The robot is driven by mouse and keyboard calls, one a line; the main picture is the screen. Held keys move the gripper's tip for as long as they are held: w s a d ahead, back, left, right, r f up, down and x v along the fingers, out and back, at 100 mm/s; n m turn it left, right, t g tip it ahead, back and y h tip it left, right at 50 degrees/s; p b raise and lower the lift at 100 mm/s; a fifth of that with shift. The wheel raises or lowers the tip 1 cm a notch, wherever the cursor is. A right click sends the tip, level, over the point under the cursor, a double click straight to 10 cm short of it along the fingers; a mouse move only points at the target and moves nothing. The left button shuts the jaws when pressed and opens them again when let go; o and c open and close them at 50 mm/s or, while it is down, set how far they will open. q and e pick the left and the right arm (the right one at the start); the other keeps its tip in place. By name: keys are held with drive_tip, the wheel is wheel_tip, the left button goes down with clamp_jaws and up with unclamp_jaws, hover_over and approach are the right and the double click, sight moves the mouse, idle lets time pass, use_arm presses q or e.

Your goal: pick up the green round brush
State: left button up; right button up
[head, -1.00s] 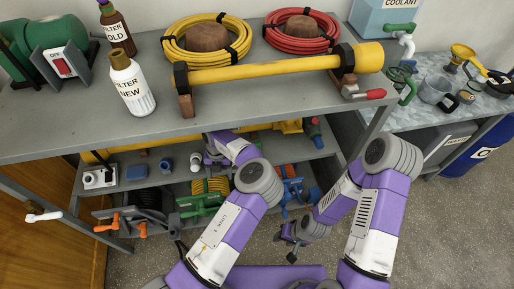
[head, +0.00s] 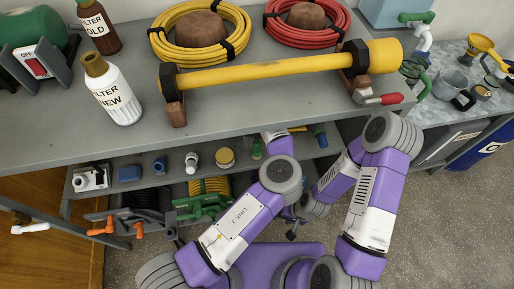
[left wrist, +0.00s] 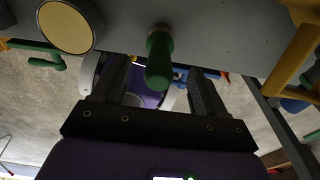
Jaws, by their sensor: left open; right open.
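The green round brush (left wrist: 159,58) shows in the left wrist view as a green, rounded shape at the edge of a grey shelf. In the head view it is a small green thing (head: 257,150) on the shelf under the worktop. My left gripper (left wrist: 157,72) is open, its dark fingers on either side of the brush in the wrist view; I cannot tell whether they touch it. In the head view the left hand (head: 275,138) is partly hidden by the arm and worktop. My right gripper (head: 294,229) hangs lower, in front of the shelves, with nothing seen in it.
A yellow-topped round tin (head: 225,158) stands left of the brush, with a white bottle (head: 191,162) farther left. A blue-capped item (head: 320,138) is to the right. The worktop (head: 240,110) overhangs the shelf. A green tool (head: 200,206) lies on the lower shelf.

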sight(257, 148)
use_arm(q)
drive_tip(key=f, duration=0.1)
drive_tip(key=f+b, duration=0.1)
drive_tip(key=f, duration=0.1)
drive_tip(key=f+b, duration=0.1)
drive_tip(key=f, duration=0.1)
drive_tip(key=shift+s, duration=0.4)
drive_tip(key=c, duration=1.2)
drive_tip(key=shift+o, duration=0.2)
drive_tip(key=shift+r+p, duration=0.3)
drive_tip(key=shift+r, duration=0.15)
drive_tip(key=r, duration=0.1)
drive_tip(key=r+p, duration=0.1)
drive_tip(key=r, duration=0.1)
drive_tip(key=shift+s+d+p, duration=0.15)
drive_tip(key=shift+s+p, duration=0.1)
drive_tip(key=shift+p, duration=0.05)
drive_tip(key=s+d+p, duration=0.3)
drive_tip(key=s, duration=1.4)
drive_tip(key=shift+d+f, duration=0.15)
drive_tip(key=shift+f, duration=0.05)
drive_tip(key=shift+s, duration=0.1)
drive_tip(key=o, duration=0.5)
drive_tip(key=c, duration=0.6)
